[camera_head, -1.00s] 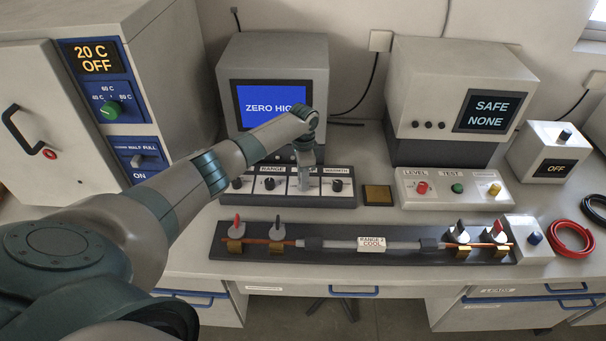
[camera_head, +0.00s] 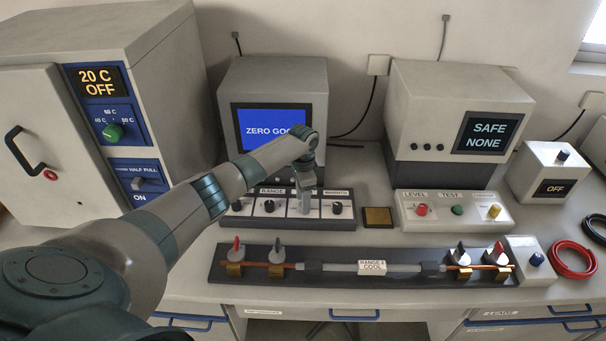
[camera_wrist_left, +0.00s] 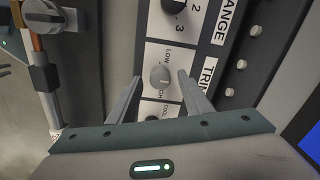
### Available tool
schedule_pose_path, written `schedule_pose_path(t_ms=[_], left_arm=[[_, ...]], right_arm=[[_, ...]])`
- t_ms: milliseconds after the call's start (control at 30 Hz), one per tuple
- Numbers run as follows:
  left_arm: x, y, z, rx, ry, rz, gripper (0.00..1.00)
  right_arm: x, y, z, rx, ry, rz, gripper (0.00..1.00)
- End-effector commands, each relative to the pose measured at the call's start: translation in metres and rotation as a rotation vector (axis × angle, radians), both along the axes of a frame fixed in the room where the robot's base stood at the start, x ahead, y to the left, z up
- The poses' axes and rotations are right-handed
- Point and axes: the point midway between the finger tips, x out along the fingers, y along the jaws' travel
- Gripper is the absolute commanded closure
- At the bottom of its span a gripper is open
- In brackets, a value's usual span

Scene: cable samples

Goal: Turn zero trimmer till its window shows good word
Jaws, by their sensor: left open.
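The blue window (camera_head: 268,122) on the grey meter (camera_head: 312,90) reads "ZERO GOO", its last part hidden behind my left arm. The trimmer knob (camera_wrist_left: 160,77) is light grey and sits on a white panel marked LOW, with a partly hidden second word, beside a cut-off TRIM label. In the head view my gripper covers this knob. My left gripper (camera_wrist_left: 159,92) is open, with one finger on each side of the knob and visible gaps to it. It points down over the knob panel (camera_head: 245,220) in the head view (camera_head: 305,210). My right gripper is not in view.
Dark knobs (camera_head: 337,207) stand on the same panel near my gripper. A cable sample (camera_head: 340,267) lies clamped on a dark board in front. An oven (camera_head: 65,110) stands left, and a tester reading SAFE NONE (camera_head: 440,95) right. A brownish pad (camera_head: 378,217) lies beside the panel.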

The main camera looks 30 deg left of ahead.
Motion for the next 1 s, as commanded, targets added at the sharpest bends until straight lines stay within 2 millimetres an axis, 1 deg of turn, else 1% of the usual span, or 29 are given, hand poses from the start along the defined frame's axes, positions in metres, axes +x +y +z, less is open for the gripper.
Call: schedule_pose_path(t_ms=[167,267,700,833,1000], left_arm=[[0.001,0.000,0.021,0.000,-0.004,-0.002,0.55],[0.001,0.000,0.038,0.000,-0.005,-0.002,0.55],[0.001,0.001,0.126,0.001,-0.006,0.000,0.55],[0.001,0.000,0.146,0.000,-0.004,-0.001,0.55],[0.000,0.000,0.161,0.001,-0.002,0.001,0.55]], right_arm=[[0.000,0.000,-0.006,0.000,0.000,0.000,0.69],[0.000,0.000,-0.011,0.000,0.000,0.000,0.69],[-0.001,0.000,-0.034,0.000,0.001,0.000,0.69],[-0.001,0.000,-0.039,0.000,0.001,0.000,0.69],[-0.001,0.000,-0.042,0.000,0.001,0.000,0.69]])
